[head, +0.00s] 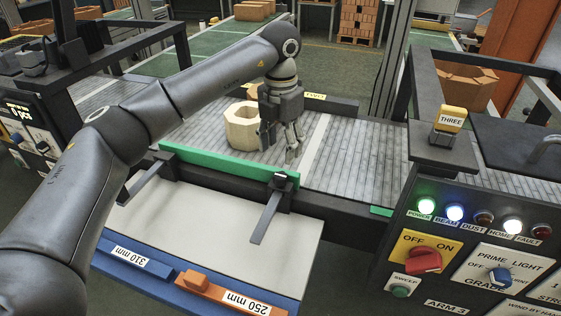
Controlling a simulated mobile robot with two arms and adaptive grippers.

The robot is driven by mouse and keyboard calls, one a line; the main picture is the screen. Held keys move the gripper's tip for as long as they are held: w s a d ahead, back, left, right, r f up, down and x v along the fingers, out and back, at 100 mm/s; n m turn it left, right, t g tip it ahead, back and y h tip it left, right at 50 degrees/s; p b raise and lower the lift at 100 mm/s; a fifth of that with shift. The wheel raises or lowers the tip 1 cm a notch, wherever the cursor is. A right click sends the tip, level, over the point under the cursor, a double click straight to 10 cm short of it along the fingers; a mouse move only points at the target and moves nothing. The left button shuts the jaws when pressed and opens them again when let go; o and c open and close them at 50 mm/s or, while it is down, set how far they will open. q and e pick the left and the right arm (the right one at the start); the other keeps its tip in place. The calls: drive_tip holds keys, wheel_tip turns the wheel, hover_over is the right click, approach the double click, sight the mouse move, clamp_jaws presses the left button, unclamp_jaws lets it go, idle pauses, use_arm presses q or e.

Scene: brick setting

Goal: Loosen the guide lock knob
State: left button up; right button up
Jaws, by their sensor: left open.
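A green guide rail (215,165) runs along the near edge of the grey slatted conveyor. A small dark knob-like piece (282,180) sits at its right end, above a dark flat arm that reaches over the pale panel. A similar dark bracket (150,178) stands at the rail's left end. No label shows which piece is the lock knob. My left gripper (281,148) is open and points down over the conveyor, just behind the rail's right end and above the dark piece in the picture. Its fingers seem apart from the piece. My right gripper is out of view.
A hollow, many-sided tan block (244,126) stands on the conveyor, close left of my left gripper. Blue and orange gauge bars (226,296) lie at the front. A control panel (470,255) with lamps and switches fills the lower right.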

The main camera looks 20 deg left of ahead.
use_arm(q)
drive_tip(key=shift+r, duration=1.8)
